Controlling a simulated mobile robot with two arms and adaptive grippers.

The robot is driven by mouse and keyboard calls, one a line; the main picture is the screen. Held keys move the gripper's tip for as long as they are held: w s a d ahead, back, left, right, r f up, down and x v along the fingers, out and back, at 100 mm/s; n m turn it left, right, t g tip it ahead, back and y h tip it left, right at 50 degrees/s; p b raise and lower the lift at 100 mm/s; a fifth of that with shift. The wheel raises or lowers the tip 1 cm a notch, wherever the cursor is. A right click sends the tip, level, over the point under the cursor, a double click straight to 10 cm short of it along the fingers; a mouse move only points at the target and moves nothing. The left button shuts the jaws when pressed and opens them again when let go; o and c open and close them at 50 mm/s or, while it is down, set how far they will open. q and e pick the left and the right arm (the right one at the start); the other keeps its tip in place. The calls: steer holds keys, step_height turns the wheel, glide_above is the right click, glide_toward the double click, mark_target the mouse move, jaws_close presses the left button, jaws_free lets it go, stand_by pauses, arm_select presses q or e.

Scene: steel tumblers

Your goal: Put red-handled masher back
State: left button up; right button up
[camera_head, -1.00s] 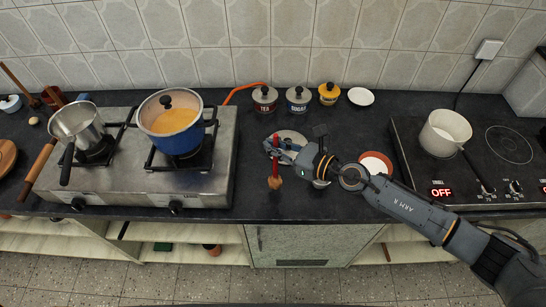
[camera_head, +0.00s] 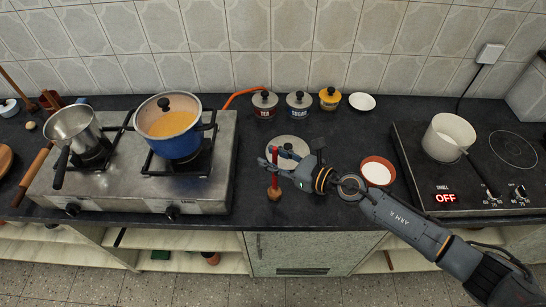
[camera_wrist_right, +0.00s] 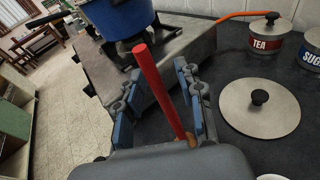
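The red-handled masher (camera_head: 275,181) stands roughly upright at the middle of the dark counter, its wooden end down near the front edge. Whether that end touches the counter I cannot tell. My right gripper (camera_head: 273,158) is around the red handle. In the right wrist view the handle (camera_wrist_right: 158,80) runs between the two fingers (camera_wrist_right: 160,100), with a clear gap on the left and a smaller one on the right. The gripper looks open. My left gripper is in neither view.
A steel lid (camera_head: 291,145) lies just behind the gripper. A stove (camera_head: 110,195) with a blue pot (camera_head: 178,143) and a saucepan stands left. Tea (camera_head: 265,106) and sugar (camera_head: 299,106) jars line the wall. A bowl (camera_head: 377,171) and cooktop (camera_head: 470,185) are right.

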steer(key=shift+r, duration=0.1)
steer(key=shift+r, duration=0.2)
steer(key=b+v, duration=0.3)
steer(key=v, duration=0.9)
steer(key=shift+b, duration=0.35)
